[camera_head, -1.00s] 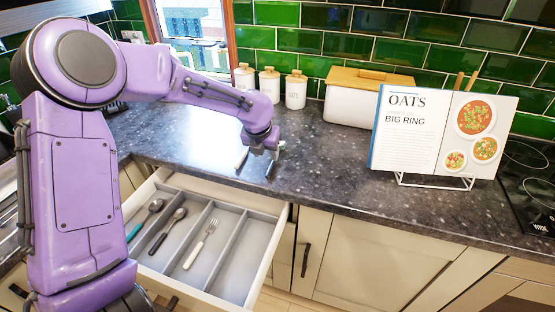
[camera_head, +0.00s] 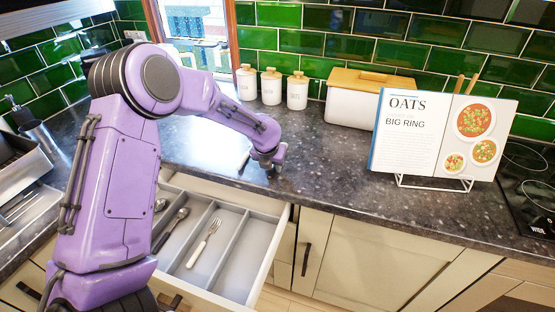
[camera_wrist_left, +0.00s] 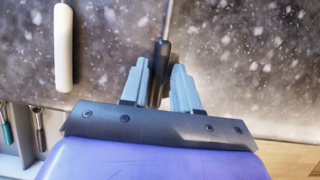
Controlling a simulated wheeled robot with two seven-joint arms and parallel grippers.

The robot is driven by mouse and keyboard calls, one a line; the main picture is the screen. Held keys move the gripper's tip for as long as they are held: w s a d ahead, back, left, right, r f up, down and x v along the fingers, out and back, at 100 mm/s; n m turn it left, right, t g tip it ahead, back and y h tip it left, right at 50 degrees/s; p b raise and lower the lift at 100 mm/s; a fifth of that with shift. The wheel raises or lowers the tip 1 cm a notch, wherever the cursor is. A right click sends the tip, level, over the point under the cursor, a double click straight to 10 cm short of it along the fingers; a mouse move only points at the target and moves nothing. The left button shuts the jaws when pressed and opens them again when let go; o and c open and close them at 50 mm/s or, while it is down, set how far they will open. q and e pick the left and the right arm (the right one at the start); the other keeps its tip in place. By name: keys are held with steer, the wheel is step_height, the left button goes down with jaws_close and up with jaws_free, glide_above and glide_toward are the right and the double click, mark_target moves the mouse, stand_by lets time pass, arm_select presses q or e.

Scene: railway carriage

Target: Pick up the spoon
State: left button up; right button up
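My left gripper (camera_head: 268,166) is low over the dark counter, near its front edge. In the left wrist view its two grey fingers (camera_wrist_left: 161,66) are apart. A dark-handled utensil with a metal shaft (camera_wrist_left: 160,62) lies between them; its far end is out of frame, so I cannot tell whether it is a spoon. A white-handled utensil (camera_wrist_left: 63,45) lies to its left; it also shows in the head view (camera_head: 244,160). In the open drawer (camera_head: 262,262) lie a dark-handled spoon (camera_head: 171,229), a spoon bowl (camera_head: 160,205) partly behind my arm, and a white-handled fork (camera_head: 204,243).
Three white canisters (camera_head: 271,87) and a white bin with a wooden lid (camera_head: 368,96) stand at the back wall. A cookbook on a stand (camera_head: 440,135) is to the right, before a black hob (camera_head: 530,190). The counter between gripper and book is clear.

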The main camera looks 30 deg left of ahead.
arm_select(q)
jaws_close()
